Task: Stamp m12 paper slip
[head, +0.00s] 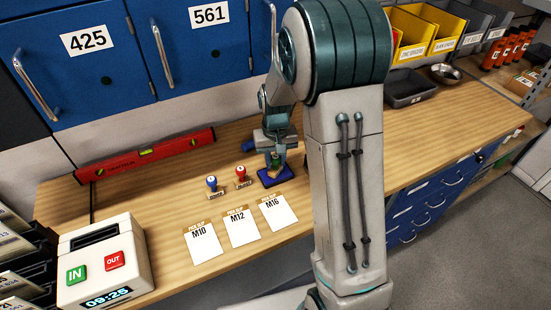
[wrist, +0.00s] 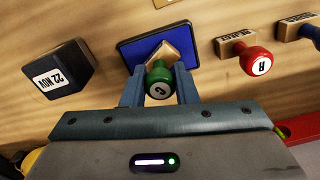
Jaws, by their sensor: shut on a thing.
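My gripper (wrist: 159,88) is shut on a stamp with a green handle (wrist: 158,76) marked with a letter and a wooden block. The block is over the blue ink pad (wrist: 134,56); I cannot tell for sure if it touches. In the head view my gripper (head: 276,158) is above the ink pad (head: 284,179), and the stamp is partly hidden between the fingers. The M12 slip (head: 241,228) lies flat on the bench, between the M10 slip (head: 202,244) and the M16 slip (head: 272,214), nearer the front edge than the pad. No mark shows on it.
A red-handled stamp (head: 241,174) and a blue-handled stamp (head: 211,186) stand left of the pad. A dark block dated 22 NOV (wrist: 66,74) is near the pad. A time clock (head: 103,263) stands front left; a red level (head: 145,154) lies behind.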

